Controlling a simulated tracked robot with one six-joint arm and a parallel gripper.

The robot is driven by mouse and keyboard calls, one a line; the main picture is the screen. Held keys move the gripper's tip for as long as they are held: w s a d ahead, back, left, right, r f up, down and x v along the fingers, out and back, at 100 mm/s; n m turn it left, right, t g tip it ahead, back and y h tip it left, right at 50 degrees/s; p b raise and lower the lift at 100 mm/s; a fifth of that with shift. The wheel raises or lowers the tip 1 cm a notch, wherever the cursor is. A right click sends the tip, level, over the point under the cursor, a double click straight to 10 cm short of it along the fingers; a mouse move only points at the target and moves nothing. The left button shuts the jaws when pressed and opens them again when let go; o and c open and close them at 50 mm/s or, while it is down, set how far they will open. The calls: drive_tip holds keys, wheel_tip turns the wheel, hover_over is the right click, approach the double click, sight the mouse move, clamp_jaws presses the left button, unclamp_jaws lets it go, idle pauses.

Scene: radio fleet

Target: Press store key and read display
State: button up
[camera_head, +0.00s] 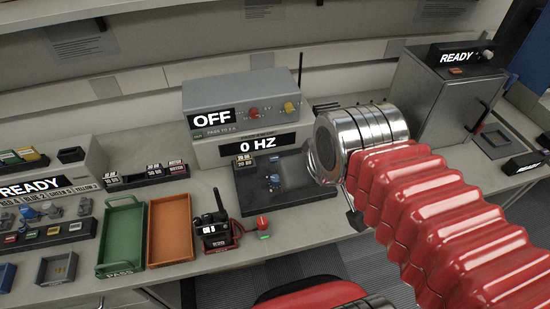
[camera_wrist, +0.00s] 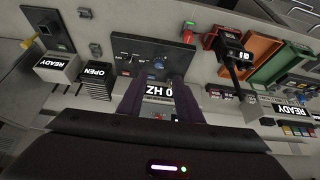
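The display (camera_head: 261,145) reads "0 HZ" on the front of a pale bench instrument. Above it, a grey box (camera_head: 245,93) has an "OFF" screen, a red knob and a yellow knob. In front lies a dark panel (camera_head: 290,183) with small blue parts and small labels. I cannot tell which key is the store key. In the wrist view, which is upside down, my gripper (camera_wrist: 160,88) has its two dark fingers apart over the panel's edge, with the "0 HZ" display (camera_wrist: 158,92) showing between them. In the head view my wrist hides the gripper.
A handheld radio (camera_head: 213,228) stands in a red-and-black holder, with a red knob (camera_head: 263,222) beside it. Orange (camera_head: 170,228) and green (camera_head: 122,232) trays lie left. A dark grey cabinet (camera_head: 440,95) with a "READY" screen stands right.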

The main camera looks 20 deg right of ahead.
clamp_jaws()
idle(1.4)
